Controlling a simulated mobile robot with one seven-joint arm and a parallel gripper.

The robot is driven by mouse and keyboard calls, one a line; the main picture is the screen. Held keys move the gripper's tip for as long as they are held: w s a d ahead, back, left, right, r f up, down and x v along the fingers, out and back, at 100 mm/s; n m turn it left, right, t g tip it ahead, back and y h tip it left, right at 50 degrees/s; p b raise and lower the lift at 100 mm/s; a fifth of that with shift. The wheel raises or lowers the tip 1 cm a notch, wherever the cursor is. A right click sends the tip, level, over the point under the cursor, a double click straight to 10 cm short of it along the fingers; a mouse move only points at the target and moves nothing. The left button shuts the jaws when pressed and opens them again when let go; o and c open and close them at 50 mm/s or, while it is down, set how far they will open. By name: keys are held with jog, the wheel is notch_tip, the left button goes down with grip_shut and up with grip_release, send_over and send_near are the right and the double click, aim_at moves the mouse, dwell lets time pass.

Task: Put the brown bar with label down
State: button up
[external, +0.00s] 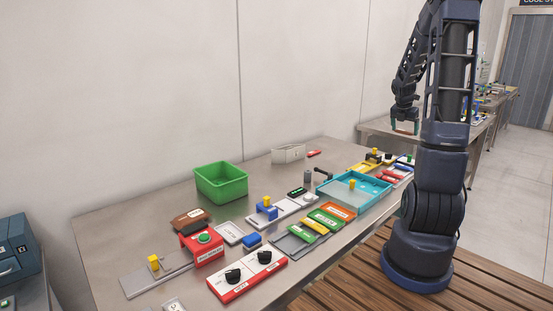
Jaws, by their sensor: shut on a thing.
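I cannot tell exactly which surface lies straight under the gripper.
A green bin (220,183), a blue tray (355,190) and a white box (288,153) stand on the table. A brown block (190,219) lies by a red button box (202,246). Several coloured blocks and switches crowd the front. The back left tabletop is clear.

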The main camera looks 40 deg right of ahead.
jog(key=shift+r, duration=0.35)
jog(key=shift+w, duration=0.15)
jog(key=w+a+n+t, duration=0.1)
jog(key=w+a+n, duration=0.15)
jog(key=w, duration=0.55)
jog(key=w+a+n, duration=0.2)
jog(key=w+a, duration=0.2)
jog(key=w, duration=0.4)
jog(key=n+t+y, duration=0.3)
jog(key=n, duration=0.6)
send_over(262, 171)
jog(key=s, duration=0.1)
jog(key=f, duration=2.1)
jog(key=shift+a, duration=0.25)
jog(key=shift+f, duration=0.15)
